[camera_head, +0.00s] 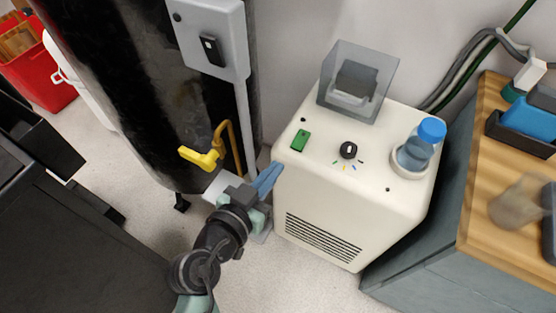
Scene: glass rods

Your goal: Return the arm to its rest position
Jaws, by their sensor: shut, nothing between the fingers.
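My arm reaches up from the bottom of the head view, with dark joints. My gripper (268,178) is at its end, with blue fingers shut and nothing visible between them. The fingers are close to the upper left edge of a cream-white machine (330,205); I cannot tell whether they touch it. A yellow handle (200,158) on a bent brass pipe is just left of and above the gripper.
The machine carries a green switch (300,140), a black knob (348,150), a clear box (358,82) and a blue-capped bottle (415,145). A black cylinder (140,85) stands behind. A wooden-topped bench (485,215) is right, a dark cabinet (60,225) left. Pale floor (125,185) lies between.

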